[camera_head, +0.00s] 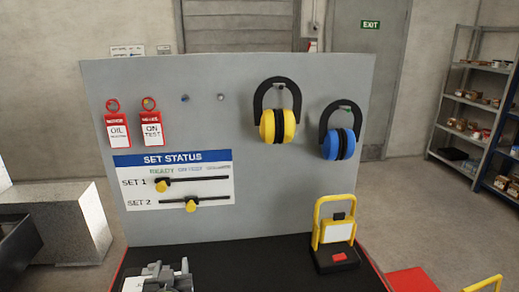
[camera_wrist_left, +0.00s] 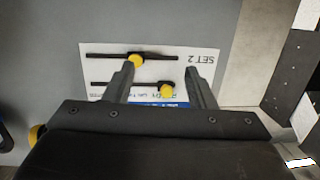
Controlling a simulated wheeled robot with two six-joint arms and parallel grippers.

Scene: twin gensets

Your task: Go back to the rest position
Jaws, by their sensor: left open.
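My left gripper (camera_head: 170,268) is at the bottom left of the head view, low in front of the grey board. Its two fingers stand apart in the left wrist view (camera_wrist_left: 160,70), with nothing between them but the board behind. The SET STATUS panel (camera_head: 215,170) is on the board, upside down in the wrist view. The SET 1 yellow knob (camera_head: 162,185) is at the left end of its slot. The SET 2 yellow knob (camera_head: 191,205) is near the middle of its slot. The gripper appears clear of both knobs. My right gripper is not visible.
Two red tags (camera_head: 117,130) hang at the board's upper left. Yellow ear muffs (camera_head: 278,125) and blue ear muffs (camera_head: 339,143) hang to the right. A yellow-framed device (camera_head: 335,235) stands on the dark bench top (camera_head: 260,265). Shelves (camera_head: 470,95) stand at the far right.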

